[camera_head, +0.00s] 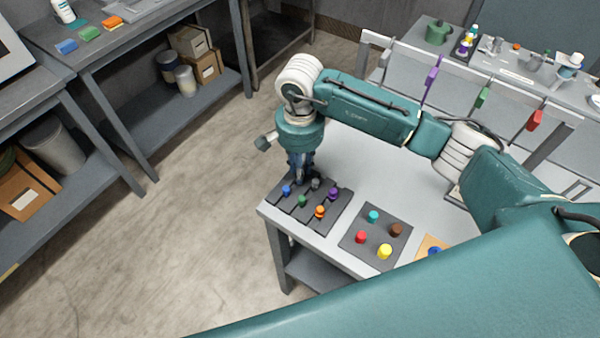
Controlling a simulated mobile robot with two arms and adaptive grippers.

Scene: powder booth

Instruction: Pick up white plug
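My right gripper (303,177) points down over the back left part of a dark slotted board (342,206) at the left end of the light table. Its fingers are small and dark here, and I cannot tell whether they are apart or closed. I see no clearly white plug; the gripper may hide one. A grey plug (315,183) stands just right of the fingers. Blue (286,190), green (302,201), orange (320,212) and purple (333,194) plugs stand on the same board. My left gripper is not in view.
A second dark board (376,237) holds teal, brown, red and yellow plugs. An orange board (430,243) with a blue plug is partly hidden by my body. A rail (470,85) with hanging coloured tags runs behind the table (385,165). Floor at left is clear.

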